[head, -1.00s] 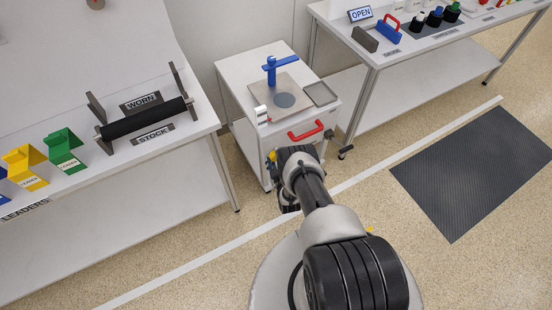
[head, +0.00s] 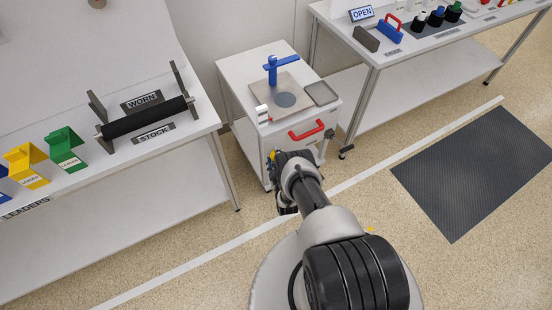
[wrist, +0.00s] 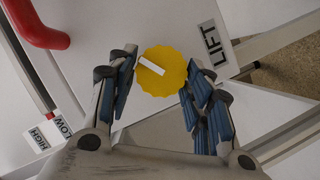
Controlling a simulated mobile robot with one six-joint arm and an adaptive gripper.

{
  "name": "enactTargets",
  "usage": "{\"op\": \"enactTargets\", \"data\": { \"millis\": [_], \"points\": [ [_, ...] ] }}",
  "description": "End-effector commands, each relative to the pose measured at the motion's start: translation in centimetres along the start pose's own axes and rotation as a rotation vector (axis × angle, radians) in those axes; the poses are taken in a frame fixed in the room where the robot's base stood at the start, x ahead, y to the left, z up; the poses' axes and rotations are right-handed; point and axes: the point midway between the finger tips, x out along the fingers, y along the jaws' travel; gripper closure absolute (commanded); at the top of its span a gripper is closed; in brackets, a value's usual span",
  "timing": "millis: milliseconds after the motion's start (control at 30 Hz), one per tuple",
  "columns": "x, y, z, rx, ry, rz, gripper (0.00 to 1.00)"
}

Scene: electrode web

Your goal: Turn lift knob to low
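The lift knob (wrist: 160,70) is a yellow scalloped disc with a white pointer bar. In the wrist view the bar lies on its upper-left part. The LIFT label (wrist: 209,55) is right of it. In the head view the knob (head: 271,157) shows as a small yellow patch on the cart's front. My gripper (wrist: 160,75) has one finger on each side of the knob. Both fingertips appear close to its rim; I cannot tell whether they press on it. The LOW (wrist: 62,127) and HIGH (wrist: 38,139) labels sit at the left, near a small red marker.
A red handle (head: 306,130) is on the white cart (head: 240,72), close to my gripper. The cart top carries a blue post (head: 272,68) and a grey tray (head: 320,93). Tables stand on both sides. Floor in front is open, with a dark mat (head: 475,170) at right.

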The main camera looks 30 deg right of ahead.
Motion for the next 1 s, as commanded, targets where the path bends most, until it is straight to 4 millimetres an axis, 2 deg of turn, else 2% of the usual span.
{"op": "enactTargets", "data": {
  "millis": [200, 567, 767, 1000],
  "points": [
    [0.0, 0.0, 0.0, 0.0, 0.0, 0.0, 0.38],
    [-0.3, 0.0, 0.0, 0.001, 0.0, 0.0, 0.38],
    [-2.9, -0.1, 0.0, 0.001, -0.002, -0.004, 0.38],
    [-8.2, -0.1, 0.1, 0.0, -0.002, -0.004, 0.38]
  ]
}}
